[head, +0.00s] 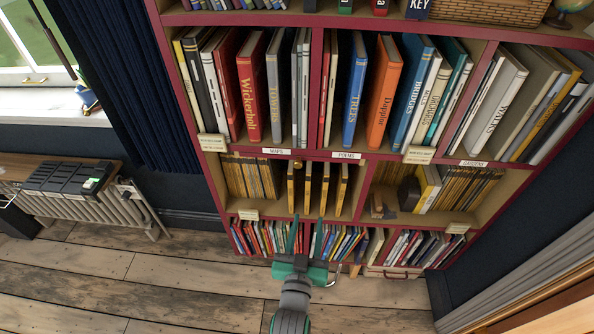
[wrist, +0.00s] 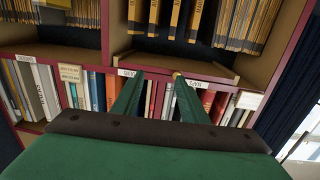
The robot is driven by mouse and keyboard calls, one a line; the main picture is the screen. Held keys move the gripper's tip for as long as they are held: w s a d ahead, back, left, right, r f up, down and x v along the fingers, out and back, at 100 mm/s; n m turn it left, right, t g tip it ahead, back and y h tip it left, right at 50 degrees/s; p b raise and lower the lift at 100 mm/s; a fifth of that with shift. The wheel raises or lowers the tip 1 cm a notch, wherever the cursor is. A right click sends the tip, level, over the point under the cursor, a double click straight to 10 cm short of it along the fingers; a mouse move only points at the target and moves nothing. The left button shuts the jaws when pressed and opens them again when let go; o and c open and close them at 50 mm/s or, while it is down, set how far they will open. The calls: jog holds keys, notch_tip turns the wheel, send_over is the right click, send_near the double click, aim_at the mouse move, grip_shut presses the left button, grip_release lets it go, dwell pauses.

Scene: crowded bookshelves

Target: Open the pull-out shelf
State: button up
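The tall red-framed bookcase (head: 312,95) fills the middle of the head view. A small brass knob (head: 298,162) sits on the divider between the map and poem labels; it also shows in the wrist view (wrist: 176,74), close to one fingertip. A wooden front with a dark handle (head: 396,274) is low at the right. I cannot tell which of these belongs to the pull-out shelf, and no shelf is clearly out. My green gripper (head: 307,224) is open and empty before the lower rows. Its two fingers (wrist: 158,82) point at the bookcase in the wrist view.
Thin yellow-and-black books (head: 318,188) stand in the middle compartment. Large books, such as the red one (head: 250,85), fill the row above. A radiator (head: 85,205) stands at the left under the window. The wooden floor (head: 150,275) in front is clear.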

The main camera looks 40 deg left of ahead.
jog(key=y, duration=0.1)
send_near(297, 166)
jog(key=d+v, duration=0.1)
jog(key=v, duration=0.2)
jog(key=shift+n+y, duration=0.3)
jog(key=shift+n, duration=0.2)
jog(key=x, duration=1)
jog(key=shift+a, duration=0.25)
jog(key=shift+w+a, duration=0.2)
jog(key=shift+w, duration=0.3)
grip_shut()
